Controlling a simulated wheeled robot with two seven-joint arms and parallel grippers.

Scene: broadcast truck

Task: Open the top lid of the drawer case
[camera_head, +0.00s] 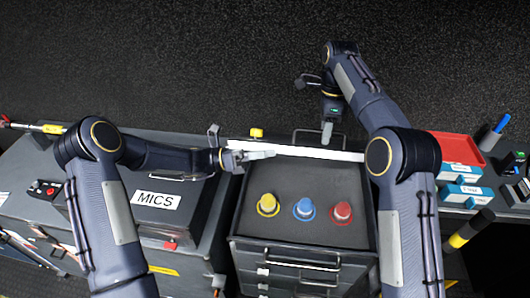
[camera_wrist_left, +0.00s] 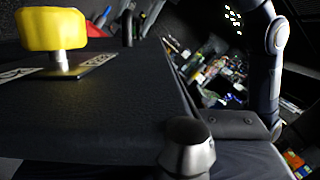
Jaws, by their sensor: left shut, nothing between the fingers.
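The drawer case (camera_head: 300,250) stands in the middle of the head view, with drawers and bar handles on its front. Its top compartment shows open, with yellow (camera_head: 268,204), blue (camera_head: 304,209) and red (camera_head: 341,212) ringed knobs inside. A pale strip (camera_head: 318,154) along the back appears to be the raised lid seen nearly edge-on; its exact tilt is unclear. A yellow knob (camera_head: 256,133) sits behind it and shows large in the left wrist view (camera_wrist_left: 52,30). My left gripper (camera_head: 262,155) is shut and empty at the strip's left end. My right gripper (camera_head: 328,132) points down behind the strip; its jaw gap is unclear.
A dark case labelled MICS (camera_head: 157,200) stands left of the drawer case. A red tray (camera_head: 457,148) and blue-and-white boxes (camera_head: 464,194) lie on the right. A yellow-banded black cylinder (camera_head: 468,230) is at the lower right. Open dark floor (camera_head: 200,60) lies behind.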

